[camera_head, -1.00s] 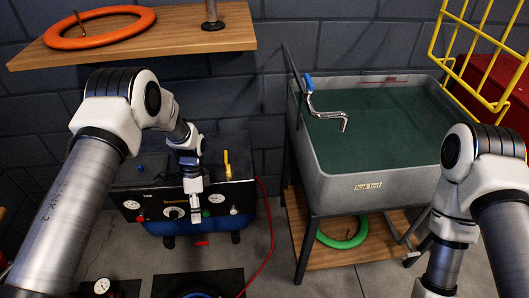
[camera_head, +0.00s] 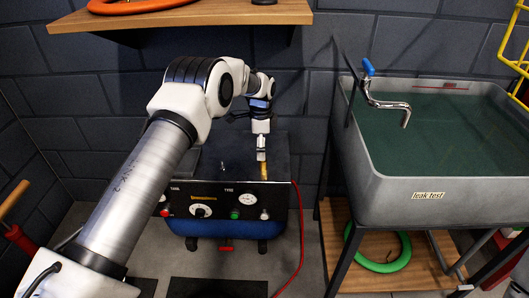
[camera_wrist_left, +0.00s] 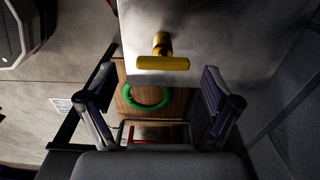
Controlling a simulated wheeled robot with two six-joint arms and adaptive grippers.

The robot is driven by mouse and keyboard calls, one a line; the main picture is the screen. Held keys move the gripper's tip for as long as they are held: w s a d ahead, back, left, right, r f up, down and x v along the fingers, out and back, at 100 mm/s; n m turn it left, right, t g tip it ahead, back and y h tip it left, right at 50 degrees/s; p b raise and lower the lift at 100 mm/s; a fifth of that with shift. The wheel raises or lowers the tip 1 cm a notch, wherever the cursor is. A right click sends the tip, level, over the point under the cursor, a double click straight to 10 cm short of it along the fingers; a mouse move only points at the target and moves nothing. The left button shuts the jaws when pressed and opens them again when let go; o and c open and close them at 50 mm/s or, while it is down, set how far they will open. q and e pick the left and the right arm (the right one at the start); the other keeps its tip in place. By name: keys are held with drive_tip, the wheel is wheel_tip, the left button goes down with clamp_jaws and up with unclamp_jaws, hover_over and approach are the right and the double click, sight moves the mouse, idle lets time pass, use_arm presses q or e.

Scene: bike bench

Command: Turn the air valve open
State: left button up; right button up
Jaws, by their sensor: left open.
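The air valve has a yellow handle (camera_head: 272,190) on top of the black compressor (camera_head: 215,160), near its right end. In the left wrist view the yellow handle (camera_wrist_left: 162,63) is a short crossbar on a brass stem, lying across the picture. My left gripper (camera_head: 262,155) points down just above and behind the handle in the head view. Its fingers are spread and empty in the left wrist view (camera_wrist_left: 158,88), with the handle between their lines but not touched. The gripper partly hides the handle in the head view. My right gripper is out of view.
A grey leak test sink (camera_head: 425,187) with a blue-handled tap (camera_head: 385,97) stands to the right. A green ring (camera_head: 378,262) lies on the shelf below it. A red hose (camera_head: 301,230) hangs beside the compressor. A wooden shelf (camera_head: 190,14) overhangs the back.

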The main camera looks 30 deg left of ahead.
use_arm(q)
drive_tip(key=shift+w+d+f, duration=0.1)
drive_tip(key=shift+w+f, duration=0.1)
drive_tip(key=shift+f, duration=0.65)
drive_tip(key=c, duration=1.1)
drive_tip(key=shift+c, duration=0.2)
